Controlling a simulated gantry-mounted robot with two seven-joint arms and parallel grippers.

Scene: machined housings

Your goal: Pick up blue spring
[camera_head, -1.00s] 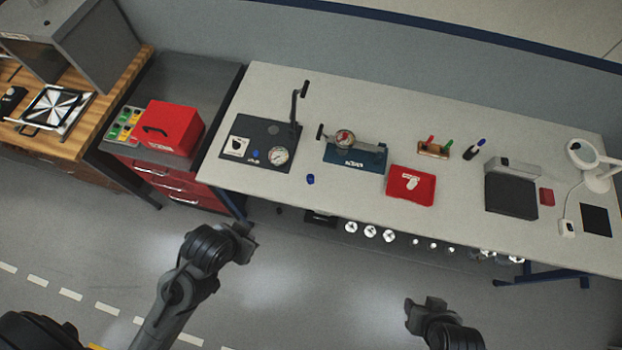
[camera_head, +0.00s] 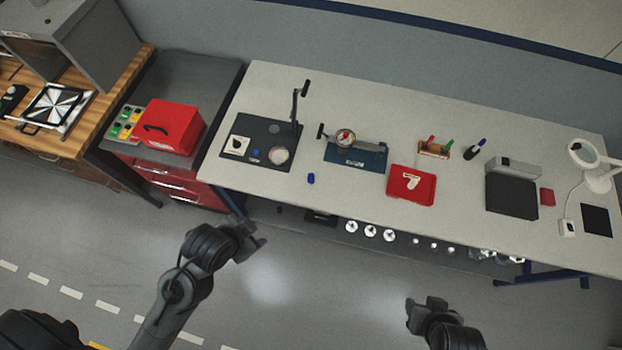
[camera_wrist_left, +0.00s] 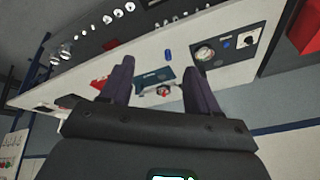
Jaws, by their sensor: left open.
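A small blue piece that looks like the blue spring (camera_head: 311,178) lies on the light table near its front edge; its coils are too small to make out. It also shows in the left wrist view (camera_wrist_left: 168,54), beyond and between my fingers. My left gripper (camera_head: 258,243) is open and empty, off the table's front edge, apart from the blue piece and nearer to me. In the left wrist view its two fingers (camera_wrist_left: 155,85) are spread. My right gripper (camera_head: 424,308) is in front of the table, well away from the piece; its jaws do not show clearly.
The light table (camera_head: 375,195) has a black plate with a post (camera_head: 240,133) left of the piece, a blue gauge fixture (camera_head: 358,158) behind right, and a red tray (camera_head: 411,190) to the right. The table's front edge lies between my left gripper and the piece.

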